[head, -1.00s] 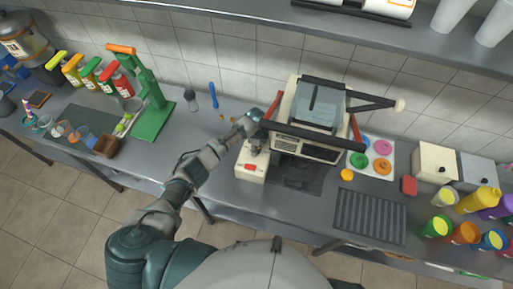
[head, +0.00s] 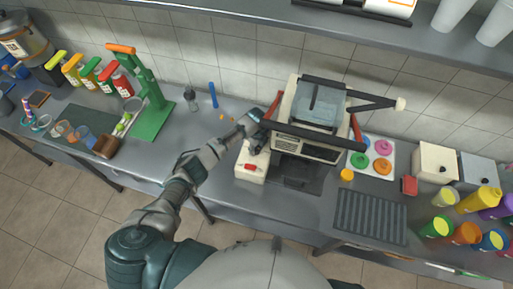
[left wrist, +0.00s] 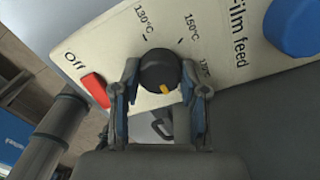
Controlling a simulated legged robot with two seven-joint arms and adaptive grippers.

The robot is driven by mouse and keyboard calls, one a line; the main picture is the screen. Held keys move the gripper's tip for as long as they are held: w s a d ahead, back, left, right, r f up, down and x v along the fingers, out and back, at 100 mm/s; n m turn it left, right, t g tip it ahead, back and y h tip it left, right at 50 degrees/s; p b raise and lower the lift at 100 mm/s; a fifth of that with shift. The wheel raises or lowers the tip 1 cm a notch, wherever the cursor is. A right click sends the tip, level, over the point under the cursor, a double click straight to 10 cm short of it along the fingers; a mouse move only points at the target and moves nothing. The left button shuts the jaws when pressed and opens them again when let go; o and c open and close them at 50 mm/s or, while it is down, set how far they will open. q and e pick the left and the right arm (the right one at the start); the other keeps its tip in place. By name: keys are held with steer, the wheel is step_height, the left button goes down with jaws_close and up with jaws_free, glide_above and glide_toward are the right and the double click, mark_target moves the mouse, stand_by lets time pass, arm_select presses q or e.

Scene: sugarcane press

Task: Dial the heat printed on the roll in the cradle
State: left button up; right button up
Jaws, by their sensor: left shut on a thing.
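My left gripper (left wrist: 160,92) is shut on a black dial (left wrist: 156,66), one finger on each side of it. The dial has a yellow mark at its lower right edge in the left wrist view, away from the visible labels. Its cream panel (left wrist: 222,60) is printed Off, 130°C, 150°C and a partly hidden 17-something. In the head view my left gripper (head: 256,124) is at the left of the cream sealing machine (head: 308,152), hiding the dial. On the shelf, white rolls (head: 399,8) sit in a black holder; no print on them is readable. My right gripper is out of view.
A red switch (left wrist: 96,90) and a blue knob (left wrist: 292,26) flank the dial. A green press (head: 152,118) stands left on the counter. A tray of coloured lids (head: 368,144), a ribbed grey mat (head: 371,216) and coloured cups are to the right.

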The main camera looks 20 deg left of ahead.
arm_select(q)
steer(key=shift+w+r, duration=0.15)
steer(key=shift+w, duration=0.05)
steer(key=o, duration=1.1)
steer(key=shift+o, duration=0.2)
steer(key=shift+s, duration=0.1)
